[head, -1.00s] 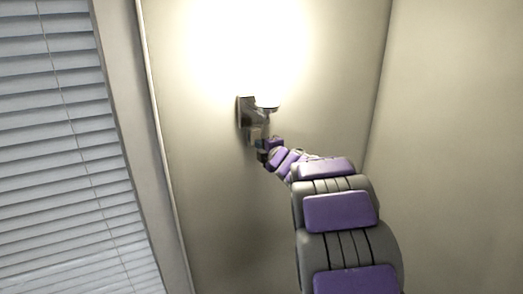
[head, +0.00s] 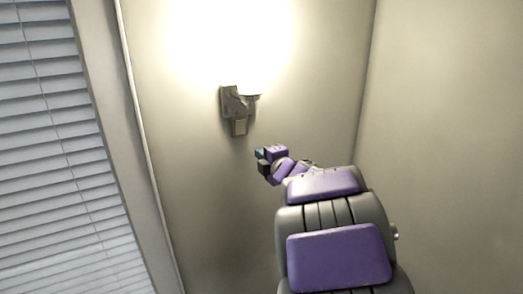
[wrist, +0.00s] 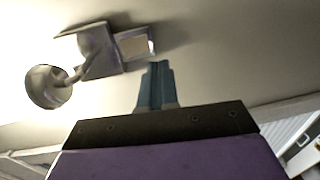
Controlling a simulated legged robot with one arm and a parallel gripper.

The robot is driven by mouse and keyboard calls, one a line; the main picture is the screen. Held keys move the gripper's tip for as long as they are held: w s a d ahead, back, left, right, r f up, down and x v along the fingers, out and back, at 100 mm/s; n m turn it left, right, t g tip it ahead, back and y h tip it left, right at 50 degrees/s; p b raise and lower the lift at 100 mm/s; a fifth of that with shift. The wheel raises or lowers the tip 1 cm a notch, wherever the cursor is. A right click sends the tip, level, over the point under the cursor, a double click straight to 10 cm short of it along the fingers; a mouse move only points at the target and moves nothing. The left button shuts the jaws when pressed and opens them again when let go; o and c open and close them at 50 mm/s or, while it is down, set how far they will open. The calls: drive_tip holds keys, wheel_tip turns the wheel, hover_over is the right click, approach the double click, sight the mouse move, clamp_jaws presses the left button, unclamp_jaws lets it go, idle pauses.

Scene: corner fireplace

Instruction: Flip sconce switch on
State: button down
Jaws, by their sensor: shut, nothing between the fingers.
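The wall sconce (head: 232,102) is a grey metal fitting on the wall, and its lamp glows brightly above it. Its switch (head: 239,127) is a small beige block at the lower end of the fitting. In the wrist view the sconce (wrist: 97,50) is at the upper left, with the pale switch (wrist: 134,46) beside its plate. My gripper (head: 261,160) is below and to the right of the switch, apart from it. In the wrist view my gripper's teal fingers (wrist: 156,75) are together and empty, with their tips near the switch in the picture.
A window with white blinds (head: 45,150) is on the left. A bare wall (head: 450,120) meets the sconce's wall at a corner on the right. The wall below the sconce is clear.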

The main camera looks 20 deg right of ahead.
drive_tip(key=s+f+m+g+h+b, duration=0.6)
drive_tip(key=s+f+m+g+b, duration=0.6)
drive_tip(key=s+f, duration=0.85)
drive_tip(key=s+a+f+m+g+y+b, duration=0.1)
drive_tip(key=s+a+f+m+g+b, duration=0.1)
drive_tip(key=s+a+f, duration=0.3)
drive_tip(key=s+a+f+m+g+y+b, duration=0.1)
drive_tip(key=s+a+f, duration=0.4)
drive_tip(key=s, duration=0.7)
drive_tip(key=s+a+f+m+g+y+b, duration=0.2)
drive_tip(key=s+a+f+m+g+y, duration=0.1)
drive_tip(key=s+a+f, duration=0.2)
drive_tip(key=s+a, duration=0.2)
drive_tip(key=s, duration=0.1)
drive_tip(key=shift+s+a+f+g+b, duration=0.2)
drive_tip(key=shift+s+g+b, duration=0.1)
drive_tip(key=shift+s+b, duration=0.1)
drive_tip(key=shift+a, duration=0.1)
